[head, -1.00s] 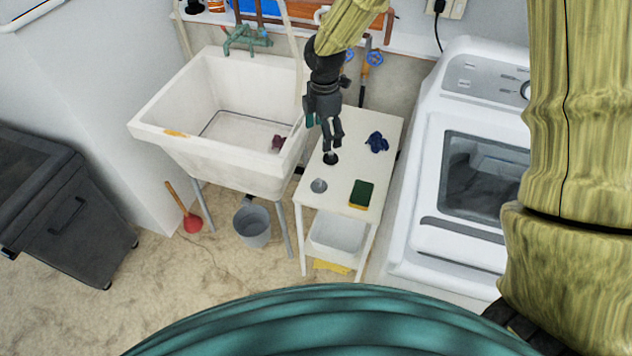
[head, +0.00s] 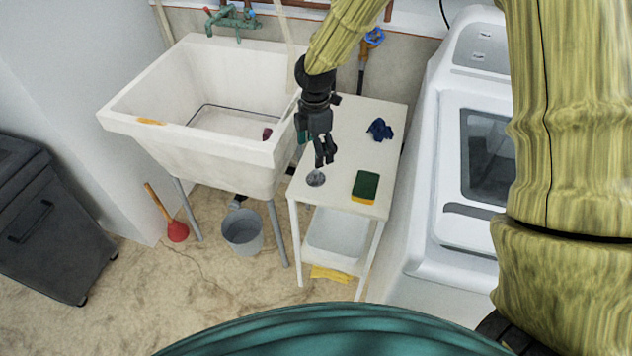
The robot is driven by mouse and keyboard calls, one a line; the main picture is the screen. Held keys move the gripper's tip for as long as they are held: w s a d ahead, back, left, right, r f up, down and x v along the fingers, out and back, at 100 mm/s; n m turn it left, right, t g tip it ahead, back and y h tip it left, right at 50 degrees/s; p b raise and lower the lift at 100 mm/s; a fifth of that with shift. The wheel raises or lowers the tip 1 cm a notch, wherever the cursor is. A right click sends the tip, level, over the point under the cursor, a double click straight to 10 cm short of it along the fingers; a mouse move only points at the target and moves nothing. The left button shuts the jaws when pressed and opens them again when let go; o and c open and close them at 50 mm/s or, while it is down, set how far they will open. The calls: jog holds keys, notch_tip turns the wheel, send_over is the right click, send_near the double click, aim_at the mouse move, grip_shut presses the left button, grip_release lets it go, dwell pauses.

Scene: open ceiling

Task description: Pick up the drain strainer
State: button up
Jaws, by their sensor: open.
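The drain strainer (head: 316,179) looks like a small round grey metal piece. It lies near the front left of the white side table (head: 352,126). My gripper (head: 324,161) is over the table, just behind and slightly right of the strainer, fingers pointing down. It is open, with nothing seen between its fingers. I cannot tell whether its fingertips touch the strainer or how high they are above the table.
A green and yellow sponge (head: 365,187) lies right of the strainer. A dark blue cloth (head: 380,129) lies farther back. The white utility sink (head: 200,151) stands close on the left, and a white washing machine (head: 425,215) on the right.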

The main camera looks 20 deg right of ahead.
aim_at(316, 171)
notch_tip(316, 171, down, 5)
jog(key=shift+r+p, duration=0.15)
jog(key=shift+p, duration=0.15)
jog(key=shift+s+f+p, duration=0.2)
jog(key=shift+f+p, duration=0.45)
jog(key=shift+f, duration=2.1)
jog(key=c, duration=1.1)
